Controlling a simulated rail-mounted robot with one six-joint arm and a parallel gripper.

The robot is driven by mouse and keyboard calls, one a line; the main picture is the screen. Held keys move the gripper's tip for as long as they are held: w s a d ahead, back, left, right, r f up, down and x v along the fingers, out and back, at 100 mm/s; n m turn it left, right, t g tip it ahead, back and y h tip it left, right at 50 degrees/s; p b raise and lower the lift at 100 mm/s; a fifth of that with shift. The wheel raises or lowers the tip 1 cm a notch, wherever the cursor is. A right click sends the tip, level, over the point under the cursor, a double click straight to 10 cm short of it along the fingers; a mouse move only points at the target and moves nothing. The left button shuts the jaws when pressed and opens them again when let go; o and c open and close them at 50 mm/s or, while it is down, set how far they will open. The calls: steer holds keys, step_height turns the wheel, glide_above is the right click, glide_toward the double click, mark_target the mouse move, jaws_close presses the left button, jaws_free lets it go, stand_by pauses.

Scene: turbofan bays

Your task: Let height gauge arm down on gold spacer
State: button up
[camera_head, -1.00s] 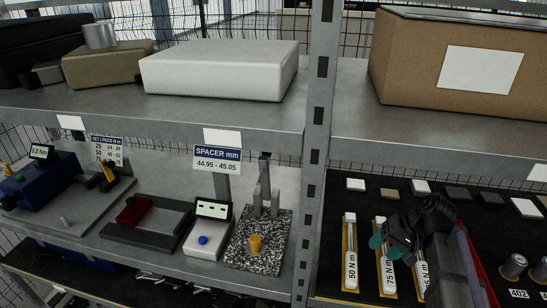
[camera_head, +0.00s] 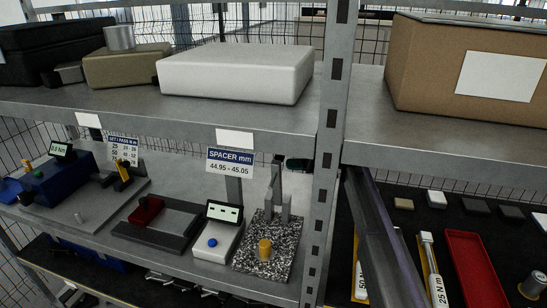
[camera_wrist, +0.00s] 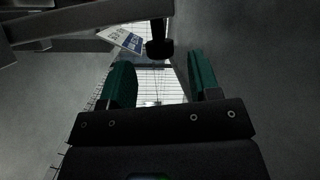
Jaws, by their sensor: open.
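The gold spacer (camera_head: 265,250) stands upright on the speckled plate (camera_head: 248,268) of the height gauge, on the lower shelf. Grey uprights of the gauge (camera_head: 276,195) rise behind it; I cannot make out its arm or whether anything touches the spacer. The white readout box (camera_head: 223,230) with a blue button stands left of the plate; its digits are unreadable. My gripper (camera_wrist: 162,80) shows in the wrist view with two green fingers apart and nothing between them. In the head view my gripper is mostly hidden near the post.
A grey shelf post (camera_head: 327,150) stands right of the gauge. The upper shelf (camera_head: 190,122) overhangs it, with a spacer label (camera_head: 230,160) hanging from its edge. A red clamp block (camera_head: 147,210) sits left. In the wrist view a dark round-ended part (camera_wrist: 158,48) lies beyond the fingers.

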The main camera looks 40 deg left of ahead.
steer(key=x, duration=0.6)
steer(key=shift+s, duration=0.25)
steer(key=shift+a, duration=0.15)
jaws_close()
